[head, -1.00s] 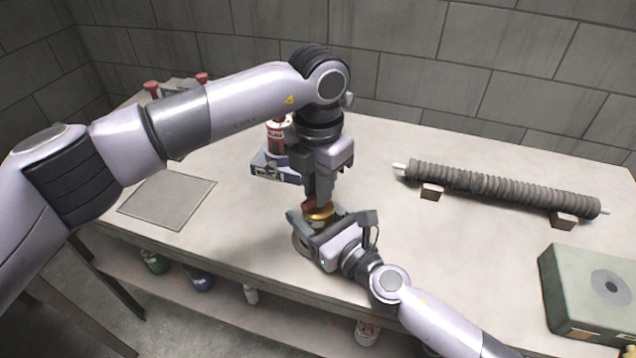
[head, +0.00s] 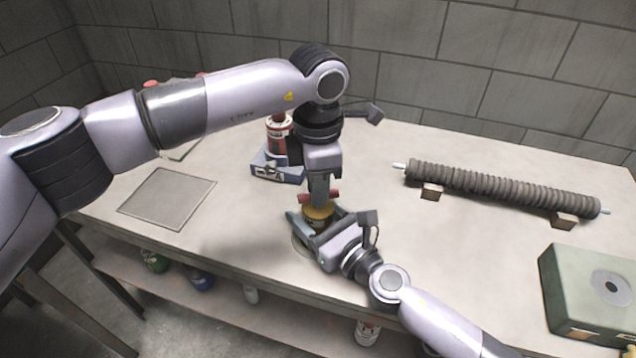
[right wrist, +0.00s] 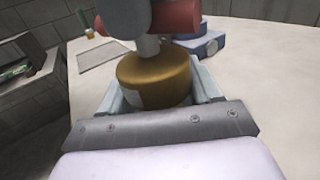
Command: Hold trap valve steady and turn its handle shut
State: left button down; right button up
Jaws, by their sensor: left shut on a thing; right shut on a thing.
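The trap valve has a round brass body (head: 319,214) and a red handle (head: 333,197) on top. It stands near the front edge of the table. My right gripper (head: 317,221) is shut on the brass body from the front right. In the right wrist view the body (right wrist: 155,80) sits between its two fingers. My left gripper (head: 319,192) points straight down from above and is shut on the red handle. The handle (right wrist: 178,18) shows on both sides of the left fingers in the right wrist view. The valve's lower part is mostly hidden by the right gripper.
A blue stand (head: 275,168) with a red-and-white can (head: 278,138) is behind the valve. A flat grey plate (head: 167,198) lies at left. A ribbed mesh tube (head: 500,185) rests on blocks at right. A green box (head: 590,290) is at front right.

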pick_arm(q)
jog(key=m, duration=0.5)
jog(key=shift+m, duration=0.3)
jog(key=m, duration=0.4)
jog(key=shift+r+m, duration=0.1)
jog(key=shift+m, duration=0.2)
pick_arm(e)
jog(key=shift+f, duration=0.1)
pick_arm(q)
jog(key=c, duration=1.1)
grip_release()
notch_tip(320, 180, up, 12)
